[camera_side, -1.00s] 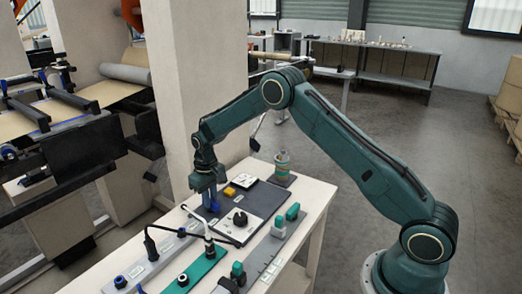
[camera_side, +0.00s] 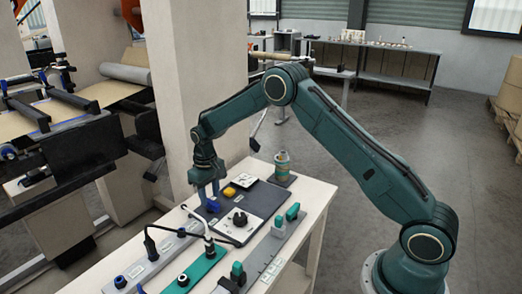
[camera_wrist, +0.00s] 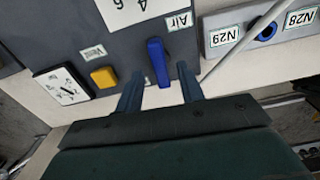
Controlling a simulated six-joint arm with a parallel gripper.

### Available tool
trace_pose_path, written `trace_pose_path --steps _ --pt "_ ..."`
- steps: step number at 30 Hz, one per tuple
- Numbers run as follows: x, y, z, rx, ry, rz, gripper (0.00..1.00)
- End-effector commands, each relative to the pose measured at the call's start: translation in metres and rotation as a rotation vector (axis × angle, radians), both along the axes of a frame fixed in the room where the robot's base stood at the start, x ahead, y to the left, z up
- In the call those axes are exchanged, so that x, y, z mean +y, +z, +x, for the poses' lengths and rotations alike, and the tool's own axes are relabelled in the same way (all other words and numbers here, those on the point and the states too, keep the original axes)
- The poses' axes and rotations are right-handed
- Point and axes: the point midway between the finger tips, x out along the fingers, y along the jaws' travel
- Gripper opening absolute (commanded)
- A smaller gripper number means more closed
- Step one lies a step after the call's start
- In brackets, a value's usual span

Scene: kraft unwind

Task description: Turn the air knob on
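The air knob is a blue lever handle (camera_wrist: 157,62) on a dark panel, beside a white "Air" label (camera_wrist: 179,21) in the wrist view. Its long grip lies roughly up and down in that picture, slightly tilted. In the side view the blue knob (camera_side: 213,206) shows small, just below my gripper (camera_side: 207,186). In the wrist view my gripper (camera_wrist: 160,72) is open, with one finger on each side of the knob's lower end and gaps between. Nothing is held. Whether the fingers reach down to knob height is hard to tell.
A yellow button (camera_wrist: 104,77) and a white dial plate (camera_wrist: 62,91) sit left of the knob in the wrist view. A grey strip with N29 and N28 labels (camera_wrist: 223,36) and a pale cable lies right. A bent-pipe fitting (camera_side: 205,230) stands close in the side view.

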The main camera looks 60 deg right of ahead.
Motion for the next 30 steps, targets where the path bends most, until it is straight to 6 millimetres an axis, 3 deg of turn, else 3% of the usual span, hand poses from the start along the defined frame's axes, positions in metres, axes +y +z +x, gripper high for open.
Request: trace_pose_path --steps 18,24,30 --pt "0.000 0.098 0.000 -0.004 0.000 0.000 0.38" --pt "0.000 0.117 0.000 -0.002 0.000 0.000 0.38" --pt "0.000 0.123 0.000 -0.001 0.000 0.000 0.38"
